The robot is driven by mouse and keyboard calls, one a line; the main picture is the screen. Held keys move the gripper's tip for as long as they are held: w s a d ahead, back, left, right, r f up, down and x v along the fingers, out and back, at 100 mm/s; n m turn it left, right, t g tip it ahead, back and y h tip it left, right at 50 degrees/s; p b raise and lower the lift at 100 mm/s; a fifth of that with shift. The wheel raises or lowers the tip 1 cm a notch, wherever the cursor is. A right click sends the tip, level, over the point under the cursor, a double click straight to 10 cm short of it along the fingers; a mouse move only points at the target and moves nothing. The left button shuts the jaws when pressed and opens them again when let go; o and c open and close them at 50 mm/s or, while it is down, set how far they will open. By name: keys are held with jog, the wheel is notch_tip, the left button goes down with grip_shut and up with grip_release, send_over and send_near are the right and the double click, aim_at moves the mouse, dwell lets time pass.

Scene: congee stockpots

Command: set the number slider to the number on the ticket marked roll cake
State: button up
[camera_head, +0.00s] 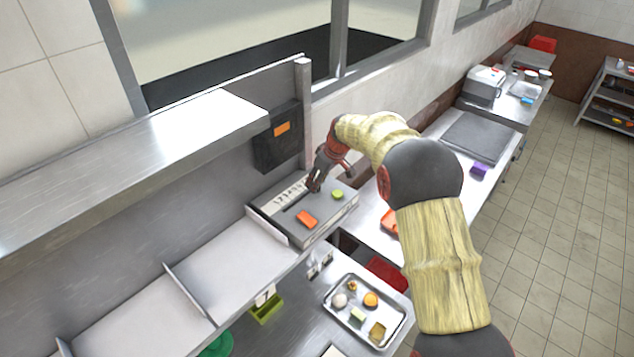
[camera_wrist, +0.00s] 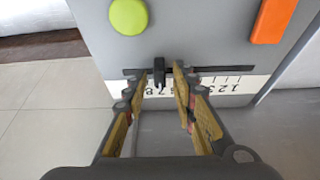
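The number slider is a grey box (camera_head: 325,221) with a slot and a white number strip (camera_head: 290,196); the strip also shows in the wrist view (camera_wrist: 229,87). Its black knob (camera_wrist: 159,70) sits in the slot, with a pointer reaching over the numbers; by the wrist view it is near 7, though the exact reading is unclear. My gripper (camera_head: 314,186) is over the slot. In the wrist view my gripper (camera_wrist: 158,80) is open, one finger on each side of the knob, with gaps visible. A small white card (camera_head: 264,297) bears what looks like a 7; no name on it is readable.
The box top also has an orange block (camera_head: 306,219) and a round green button (camera_head: 338,194). A black panel with an orange label (camera_head: 282,128) is behind. A metal tray (camera_head: 340,311) of food pieces and a green holder (camera_head: 267,312) are in front. Small cards (camera_head: 319,264) stand nearby.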

jog(key=shift+r, duration=0.1)
jog(key=v, duration=1.1)
jog(key=shift+d+r, duration=0.15)
jog(key=shift+r, duration=0.2)
jog(key=shift+s, duration=0.1)
